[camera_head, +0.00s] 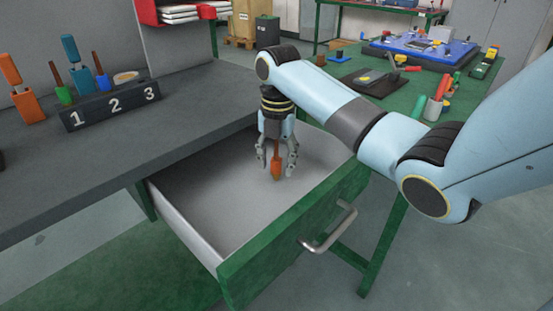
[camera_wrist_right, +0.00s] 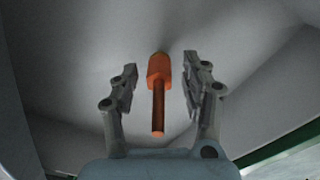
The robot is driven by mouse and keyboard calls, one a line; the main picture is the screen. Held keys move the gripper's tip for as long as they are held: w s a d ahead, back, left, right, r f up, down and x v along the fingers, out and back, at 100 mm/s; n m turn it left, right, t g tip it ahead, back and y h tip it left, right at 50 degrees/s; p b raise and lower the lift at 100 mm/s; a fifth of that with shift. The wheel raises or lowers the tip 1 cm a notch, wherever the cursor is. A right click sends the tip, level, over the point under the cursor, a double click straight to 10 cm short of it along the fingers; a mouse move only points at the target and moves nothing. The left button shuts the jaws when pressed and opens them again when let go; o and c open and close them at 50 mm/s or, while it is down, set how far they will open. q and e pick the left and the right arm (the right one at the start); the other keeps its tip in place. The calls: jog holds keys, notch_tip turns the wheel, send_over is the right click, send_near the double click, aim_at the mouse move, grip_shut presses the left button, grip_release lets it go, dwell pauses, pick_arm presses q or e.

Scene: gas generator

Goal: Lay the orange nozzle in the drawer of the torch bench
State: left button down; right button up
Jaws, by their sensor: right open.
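The orange nozzle (camera_head: 275,167) is inside the open drawer (camera_head: 215,200) of the torch bench, between the fingers of my right gripper (camera_head: 277,168). In the right wrist view the nozzle (camera_wrist_right: 159,82) has a wide orange body and a thin stem. It lies between the two fingertips of the right gripper (camera_wrist_right: 160,88), with a gap on each side. The right gripper is open and points down into the drawer. I cannot tell whether the nozzle touches the drawer floor. My left gripper is not in view.
The drawer's green front with a metal handle (camera_head: 330,228) stands out from the bench. On the dark bench top (camera_head: 150,140) is a numbered holder (camera_head: 110,104) with several torch parts. A green table (camera_head: 400,85) with tools stands behind the arm.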

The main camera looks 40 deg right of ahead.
notch_tip(320, 180, up, 12)
jog(key=p, duration=0.3)
jog(key=shift+d+r, duration=0.1)
jog(key=shift+r, duration=0.1)
jog(key=shift+f, duration=0.1)
dwell(0.4)
